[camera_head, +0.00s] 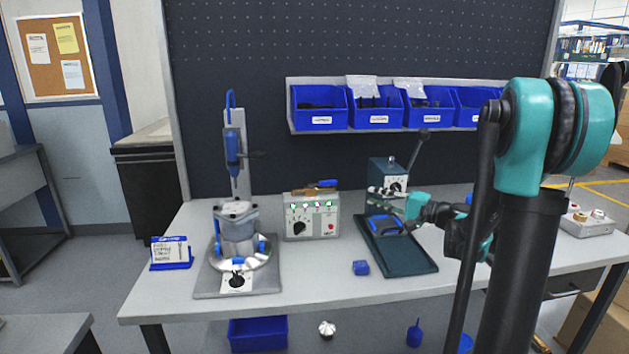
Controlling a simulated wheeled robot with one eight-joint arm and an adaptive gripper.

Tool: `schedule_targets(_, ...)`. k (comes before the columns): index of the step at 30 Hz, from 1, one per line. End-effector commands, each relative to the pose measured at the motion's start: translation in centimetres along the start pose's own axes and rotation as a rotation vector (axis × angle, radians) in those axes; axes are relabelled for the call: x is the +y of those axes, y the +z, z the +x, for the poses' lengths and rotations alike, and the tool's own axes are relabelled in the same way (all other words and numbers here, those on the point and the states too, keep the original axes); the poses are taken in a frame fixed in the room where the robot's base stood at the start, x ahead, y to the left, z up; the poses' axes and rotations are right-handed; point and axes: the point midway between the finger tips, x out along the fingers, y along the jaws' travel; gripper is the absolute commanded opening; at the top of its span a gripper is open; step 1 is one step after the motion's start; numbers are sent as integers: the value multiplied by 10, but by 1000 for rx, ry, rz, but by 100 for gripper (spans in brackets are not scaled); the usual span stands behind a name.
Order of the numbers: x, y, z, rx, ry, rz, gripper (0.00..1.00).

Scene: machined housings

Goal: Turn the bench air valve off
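I cannot tell for certain which part is the bench air valve. A dark teal box (388,175) with a round dial on its front and a black-knobbed lever (417,147) leaning up to the right stands at the back of the bench. A grey control box (312,217) with a black rotary knob, small lights and a red button stands left of it. My gripper (374,199) reaches in from the right, in front of the teal box and above a dark tray. Its fingers are small and partly blend with things behind; whether they are open is unclear.
The dark tray (414,262) holds a blue item (384,224). A press with a metal housing (238,222) stands at left beside a card holder (171,253). Blue bins (319,107) line the shelf. The front middle bench is clear.

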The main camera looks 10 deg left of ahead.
Motion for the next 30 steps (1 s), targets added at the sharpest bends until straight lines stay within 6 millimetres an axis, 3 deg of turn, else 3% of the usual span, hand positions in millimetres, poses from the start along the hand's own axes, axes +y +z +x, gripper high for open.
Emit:
schedule_targets(8,-1,-1,22,-2,-7,2,22)
schedule_targets(24,-2,0,128,-3,-6,2,22)
schedule_targets(30,-2,-1,158,-1,-6,2,22)
